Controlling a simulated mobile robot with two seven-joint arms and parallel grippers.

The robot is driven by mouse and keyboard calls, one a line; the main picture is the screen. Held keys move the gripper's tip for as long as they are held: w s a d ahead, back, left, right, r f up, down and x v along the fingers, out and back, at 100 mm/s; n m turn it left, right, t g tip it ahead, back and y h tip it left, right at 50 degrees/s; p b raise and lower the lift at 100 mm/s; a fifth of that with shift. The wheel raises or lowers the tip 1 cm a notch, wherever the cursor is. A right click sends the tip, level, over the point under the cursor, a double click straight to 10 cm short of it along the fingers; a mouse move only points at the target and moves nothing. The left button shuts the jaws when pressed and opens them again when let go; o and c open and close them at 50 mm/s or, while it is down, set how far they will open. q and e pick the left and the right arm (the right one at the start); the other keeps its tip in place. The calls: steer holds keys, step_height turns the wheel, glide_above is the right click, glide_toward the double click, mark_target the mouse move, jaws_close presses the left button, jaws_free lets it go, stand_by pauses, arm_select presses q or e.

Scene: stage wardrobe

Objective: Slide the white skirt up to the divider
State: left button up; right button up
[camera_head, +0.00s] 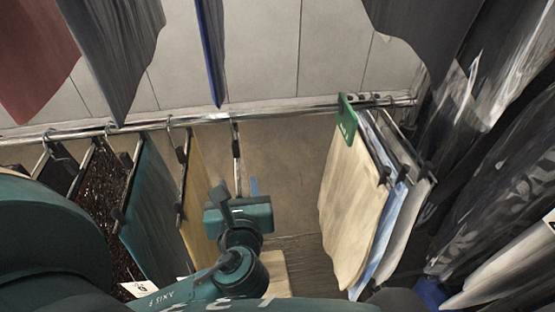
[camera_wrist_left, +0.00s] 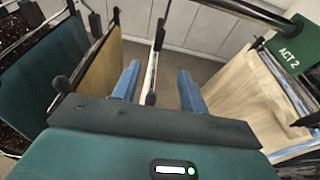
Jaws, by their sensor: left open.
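A thin pale garment (camera_head: 237,155), seen almost edge-on on its hanger, hangs from the rail left of the divider; it looks like the white skirt. It also shows as a narrow pale strip with dark clips in the left wrist view (camera_wrist_left: 152,75). The green divider (camera_head: 346,118), marked ACT 2 in the left wrist view (camera_wrist_left: 289,48), sits on the rail to the right, with a clear gap between. My left gripper (camera_head: 240,188) is open below the rail, its blue fingers (camera_wrist_left: 160,82) on either side of the strip. Contact cannot be told. My right gripper is not in view.
Cream (camera_head: 350,210), light blue (camera_head: 390,230) and grey-white (camera_head: 408,235) garments hang by the divider's right. Tan (camera_head: 196,190), teal (camera_head: 150,215) and dark sequinned (camera_head: 100,200) garments hang left. The rail (camera_head: 285,110) between skirt and divider is bare.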

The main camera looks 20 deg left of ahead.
arm_select(q)
steer(key=shift+s+a+r, duration=0.1)
steer(key=shift+w+a, duration=0.2)
glide_toward(237, 151)
steer(key=shift+w+a, duration=0.5)
steer(key=shift+w, duration=0.05)
steer(key=shift+x, duration=4.45)
steer(key=shift+w, duration=0.15)
steer(key=shift+w+d+b, duration=0.5)
steer(key=shift+w+d, duration=2.25)
steer(key=shift+d, duration=1.75)
steer(key=shift+w+d+b, duration=0.45)
steer(key=shift+w+d, duration=2.3)
steer(key=shift+d, duration=1.75)
steer(key=s+d+p, duration=0.2)
steer(key=s+d, duration=0.3)
steer(key=s, duration=0.7)
steer(key=shift+d, duration=0.35)
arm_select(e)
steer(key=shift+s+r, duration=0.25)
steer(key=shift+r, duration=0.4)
